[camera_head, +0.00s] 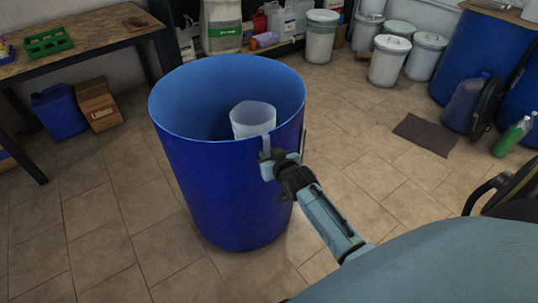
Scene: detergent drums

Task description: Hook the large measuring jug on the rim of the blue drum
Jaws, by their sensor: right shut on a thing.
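The blue drum (225,185) stands upright on the tiled floor, open at the top. The large measuring jug (252,118) is whitish and translucent. It sits inside the drum's mouth against the near right wall, with its top a little above the near rim. A pale strip of its handle shows at the rim and runs down outside the wall. My right gripper (267,160) is outside the drum, just below the rim, shut on the jug's handle. The fingertips are small here, and I cannot tell whether the handle rests on the rim. My left gripper is not in view.
A wooden table (85,40) with a green crate (47,42) is at the upper left. A blue canister (59,112) and a cardboard box (98,104) stand below it. White buckets (389,60) and large blue drums stand at the back right. The floor around the drum is clear.

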